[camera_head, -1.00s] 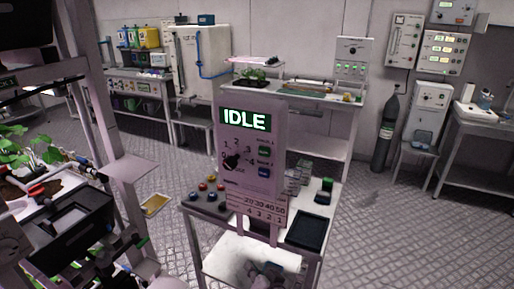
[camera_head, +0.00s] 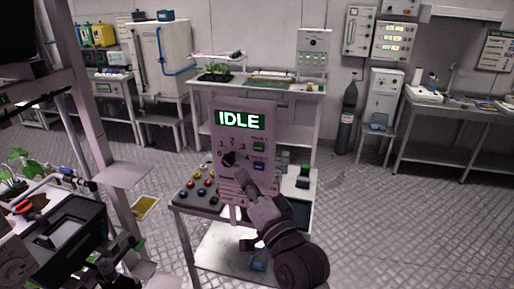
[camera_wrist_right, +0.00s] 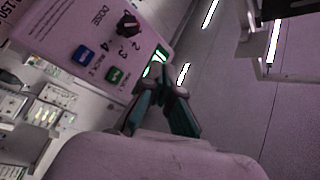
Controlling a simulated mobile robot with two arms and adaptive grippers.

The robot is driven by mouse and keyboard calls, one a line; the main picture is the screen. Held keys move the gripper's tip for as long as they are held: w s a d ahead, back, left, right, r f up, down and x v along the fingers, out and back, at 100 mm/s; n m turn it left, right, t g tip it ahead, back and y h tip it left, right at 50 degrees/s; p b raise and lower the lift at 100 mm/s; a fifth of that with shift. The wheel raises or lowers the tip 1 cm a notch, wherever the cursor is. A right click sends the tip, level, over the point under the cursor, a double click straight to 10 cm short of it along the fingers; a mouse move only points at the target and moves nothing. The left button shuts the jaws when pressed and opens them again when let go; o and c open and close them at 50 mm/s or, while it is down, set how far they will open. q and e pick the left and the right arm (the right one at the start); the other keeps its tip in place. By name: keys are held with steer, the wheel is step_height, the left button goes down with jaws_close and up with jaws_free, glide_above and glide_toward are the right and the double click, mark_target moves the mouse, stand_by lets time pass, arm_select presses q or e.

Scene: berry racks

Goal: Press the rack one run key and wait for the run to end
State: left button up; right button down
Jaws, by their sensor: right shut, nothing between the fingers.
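The control panel (camera_head: 225,180) stands upright on a small cart, with a green-lit screen (camera_head: 241,119) reading IDLE. Below the screen are a black dose dial (camera_head: 229,158), a green key (camera_head: 259,145) and a blue key (camera_head: 258,167). The wrist view shows the green key (camera_wrist_right: 115,76) beside the rack 1 label and the blue key (camera_wrist_right: 86,54) beside rack 2. My right gripper (camera_head: 241,176) is shut and empty, in front of the panel's lower part. Its fingertips (camera_wrist_right: 160,86) appear apart from the green key.
A plant rack (camera_head: 90,130) stands close at left. A bench (camera_head: 275,90) is behind; floor is free at right.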

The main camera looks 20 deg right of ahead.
steer(key=b, duration=0.2)
glide_toward(247, 142)
steer(key=w+a, duration=0.2)
arm_select(q)
steer(key=shift+d+f, duration=0.15)
steer(key=shift+f, duration=0.4)
steer(key=shift+d+f, duration=0.15)
steer(key=shift+f, duration=0.4)
arm_select(e)
steer(key=shift+w+d+r, duration=0.4)
steer(key=shift+w+r, duration=0.1)
steer(key=shift+w, duration=0.2)
arm_select(q)
steer(key=shift+r, duration=0.1)
arm_select(e)
steer(key=shift+w, duration=0.1)
steer(key=shift+w+d, duration=0.1)
steer(key=shift+d, duration=0.05)
steer(key=shift+w, duration=0.15)
